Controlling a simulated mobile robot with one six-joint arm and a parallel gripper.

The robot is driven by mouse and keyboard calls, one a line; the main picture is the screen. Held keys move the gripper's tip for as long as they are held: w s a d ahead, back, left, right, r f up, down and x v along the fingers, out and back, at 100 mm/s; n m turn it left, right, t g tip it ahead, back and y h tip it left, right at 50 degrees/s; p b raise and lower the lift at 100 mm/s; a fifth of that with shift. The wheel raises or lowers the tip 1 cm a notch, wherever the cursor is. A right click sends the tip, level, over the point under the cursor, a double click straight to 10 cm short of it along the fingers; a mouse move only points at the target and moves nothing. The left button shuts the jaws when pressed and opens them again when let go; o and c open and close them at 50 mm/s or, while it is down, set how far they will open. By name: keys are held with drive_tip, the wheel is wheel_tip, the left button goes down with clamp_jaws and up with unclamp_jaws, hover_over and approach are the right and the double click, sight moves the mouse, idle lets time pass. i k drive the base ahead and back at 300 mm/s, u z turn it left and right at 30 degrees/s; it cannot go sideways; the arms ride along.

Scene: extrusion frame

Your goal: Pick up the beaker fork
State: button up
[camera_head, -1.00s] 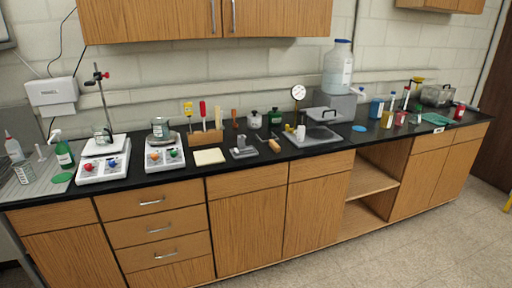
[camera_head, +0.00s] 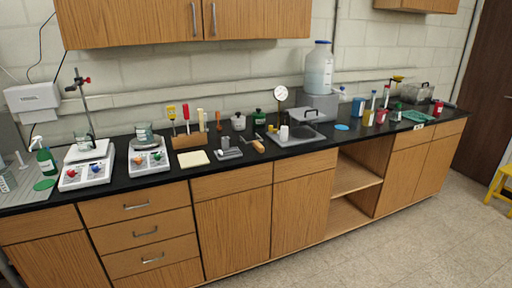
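I cannot tell for sure which item is the beaker fork. One candidate is a small tool with an orange-brown wooden handle (camera_head: 258,146), lying on the black counter just right of a small grey tray. Several upright tools with yellow, red and pale handles stand in a wooden block (camera_head: 190,141) left of it, and any of these is too small to identify as a fork. Beakers sit on two white hotplates, the left one (camera_head: 87,173) and the right one (camera_head: 148,160). My gripper is not in view.
The black counter (camera_head: 110,199) runs along the wall over wooden cabinets, with an open shelf bay (camera_head: 352,178). A sink-like grey tray (camera_head: 296,137) and a large water jug (camera_head: 319,70) stand right of centre. A yellow stool (camera_head: 499,185) is at far right. The floor in front is clear.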

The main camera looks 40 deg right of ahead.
sight(258, 147)
drive_tip(key=z, duration=0.05)
drive_tip(key=i, duration=1)
drive_tip(key=u, duration=0.05)
